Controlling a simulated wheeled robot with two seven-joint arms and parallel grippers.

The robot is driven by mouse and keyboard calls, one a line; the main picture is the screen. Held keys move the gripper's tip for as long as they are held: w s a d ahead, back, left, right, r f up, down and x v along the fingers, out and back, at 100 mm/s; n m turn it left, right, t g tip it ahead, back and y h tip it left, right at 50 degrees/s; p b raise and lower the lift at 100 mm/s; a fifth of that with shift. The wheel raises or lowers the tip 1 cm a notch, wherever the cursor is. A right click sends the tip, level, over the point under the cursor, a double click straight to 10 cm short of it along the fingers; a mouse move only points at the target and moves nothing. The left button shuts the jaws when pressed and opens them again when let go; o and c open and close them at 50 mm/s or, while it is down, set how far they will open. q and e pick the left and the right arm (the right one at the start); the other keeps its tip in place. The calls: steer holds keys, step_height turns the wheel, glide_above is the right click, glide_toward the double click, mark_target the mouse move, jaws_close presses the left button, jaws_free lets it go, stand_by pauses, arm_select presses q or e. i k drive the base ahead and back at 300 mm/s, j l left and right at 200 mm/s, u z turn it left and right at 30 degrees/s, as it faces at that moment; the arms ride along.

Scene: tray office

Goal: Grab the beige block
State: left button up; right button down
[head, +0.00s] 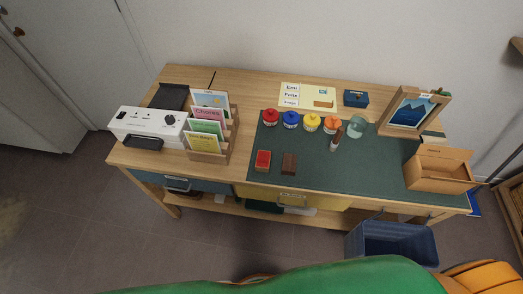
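I cannot make out a block that is clearly beige. Two small blocks stand on the dark green mat (350,180) on the desk: a red one (263,161) and, to its right, a dark brown one (289,164). A pale, flat-looking item (433,137) shows partly behind the cardboard box at the right; I cannot tell what it is. Neither of my grippers is in view.
Paint pots, including a yellow one (311,122), line the mat's back edge beside a glass jar (356,128). A card rack (222,150) stands left, an open cardboard box (438,172) right, near a picture frame (384,127). A blue bin (392,245) stands below. The mat's front middle is clear.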

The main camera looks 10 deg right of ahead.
mark_target(263, 158)
steer(key=j+z, duration=0.65)
steer(key=z, duration=0.2)
steer(key=j+z, duration=0.4)
steer(key=k+j+z, duration=0.15)
steer(key=z, duration=0.25)
